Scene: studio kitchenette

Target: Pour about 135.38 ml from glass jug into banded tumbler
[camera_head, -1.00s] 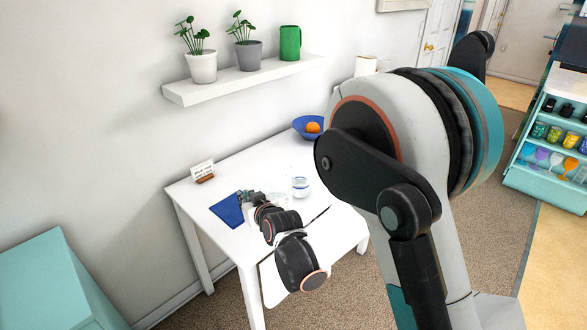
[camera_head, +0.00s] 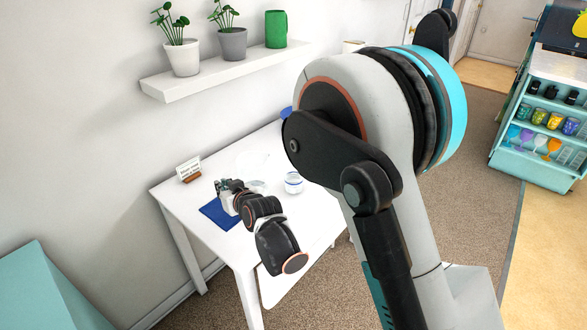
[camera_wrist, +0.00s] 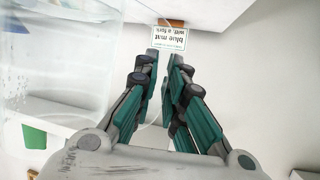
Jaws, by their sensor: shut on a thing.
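The glass jug (camera_wrist: 55,60) is a large clear shape filling the left of the wrist view, close beside my fingers. It is faint in the head view, and I cannot make out its liquid level. My gripper (camera_wrist: 166,62) is shut on the jug, apparently at its clear handle between the fingers; the exact contact is hard to see. In the head view my gripper (camera_head: 222,186) is above the table near the blue mat. The banded tumbler (camera_head: 293,183), clear with a blue band, stands upright on the white table, to the right of my gripper and apart from it.
The blue mat (camera_head: 214,213) lies at the table's (camera_head: 170,195) left side. A small sign (camera_head: 188,170) stands behind it. My arm covers most of a blue bowl (camera_head: 286,113).

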